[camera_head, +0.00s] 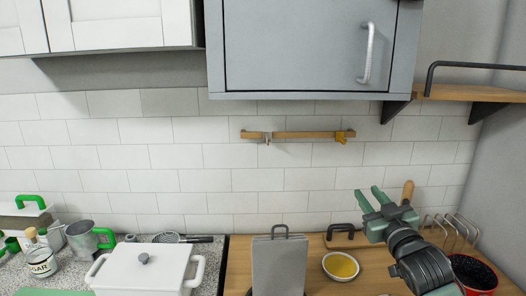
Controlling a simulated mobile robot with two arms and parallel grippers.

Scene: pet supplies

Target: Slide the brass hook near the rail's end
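A wooden rail (300,134) is fixed level on the white tiled wall below the grey cabinet. A brass-yellow hook (341,138) hangs on the rail close to its right end. A grey metal hook (267,139) hangs near the rail's left end. My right gripper (368,194) has green fingers spread apart with nothing visible between them. In the picture it is below and to the right of the brass hook, clear of the rail. My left gripper is not in view.
The grey cabinet (300,45) hangs above the rail. A wooden shelf (470,93) with a black bar is at the upper right. On the counter stand a white pot (145,268), a grey board (279,267) and a bowl of yellow content (341,267). The wall around the rail is clear.

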